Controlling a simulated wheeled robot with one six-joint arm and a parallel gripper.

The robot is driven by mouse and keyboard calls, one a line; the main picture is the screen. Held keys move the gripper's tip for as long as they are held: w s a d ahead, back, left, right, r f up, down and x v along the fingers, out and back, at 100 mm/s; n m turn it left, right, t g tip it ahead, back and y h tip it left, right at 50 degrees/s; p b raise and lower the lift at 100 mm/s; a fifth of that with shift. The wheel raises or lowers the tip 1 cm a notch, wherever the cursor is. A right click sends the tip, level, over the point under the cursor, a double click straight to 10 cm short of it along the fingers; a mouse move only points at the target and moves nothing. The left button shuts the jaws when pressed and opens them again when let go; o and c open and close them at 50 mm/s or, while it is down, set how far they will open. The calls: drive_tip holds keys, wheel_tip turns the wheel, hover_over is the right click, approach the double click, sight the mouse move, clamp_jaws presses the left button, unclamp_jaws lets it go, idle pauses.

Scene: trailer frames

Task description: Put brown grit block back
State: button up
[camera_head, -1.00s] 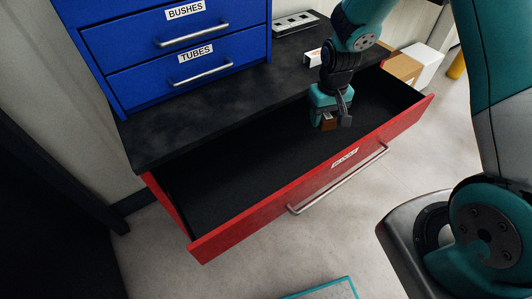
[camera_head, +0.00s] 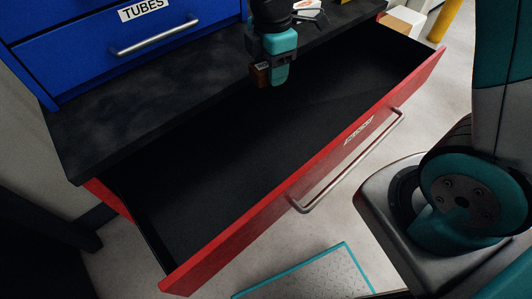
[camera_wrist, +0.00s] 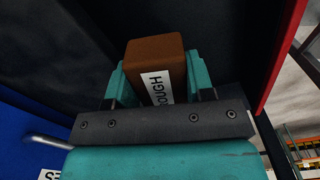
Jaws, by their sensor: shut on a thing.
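The brown grit block (camera_wrist: 152,57) is held between the two teal fingers of my gripper (camera_wrist: 158,80) in the wrist view. Its white label reads "OUGH", with the rest hidden. In the head view the block (camera_head: 261,76) shows as a small brown piece at my gripper (camera_head: 271,75). My gripper is shut on it, near the back edge of the open red drawer (camera_head: 300,186). The drawer's label is too blurred to read surely. The drawer's black inside looks empty where it shows. I cannot tell how high the block is above the drawer floor.
A blue cabinet (camera_head: 85,55) with a drawer marked TUBES stands on the black worktop (camera_head: 130,120) at left. Small boxes (camera_head: 404,20) and a yellow post (camera_head: 445,18) are at the far right. A teal-edged plate (camera_head: 310,275) lies on the floor in front.

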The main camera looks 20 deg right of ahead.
sight(267, 141)
drive_tip(key=shift+s+a+f+n+b, duration=0.15)
drive_tip(key=shift+s+a+n+b, duration=0.1)
drive_tip(key=shift+n, duration=0.3)
drive_tip(key=shift+s+a+f+n+b, duration=0.15)
drive_tip(key=shift+a+n+b, duration=0.1)
drive_tip(key=shift+n, duration=0.3)
wheel_tip(267, 141, down, 20)
drive_tip(key=shift+r+b, duration=0.2)
drive_tip(key=shift+b, duration=0.35)
drive_tip(key=shift+f, duration=0.1)
drive_tip(key=o, duration=0.9)
wheel_tip(267, 141, up, 12)
drive_tip(key=s+a+r+m+y, duration=0.1)
drive_tip(key=s+r+m, duration=0.3)
drive_tip(key=s+r, duration=0.1)
drive_tip(key=s+a+r+m+y, duration=0.1)
drive_tip(key=s+a+r+m, duration=0.1)
drive_tip(key=s+r+m, duration=0.3)
drive_tip(key=s+a+r+m+y, duration=0.2)
drive_tip(key=s+r+m, duration=0.3)
drive_tip(key=s+r, duration=0.2)
drive_tip(key=shift+s, duration=0.9)
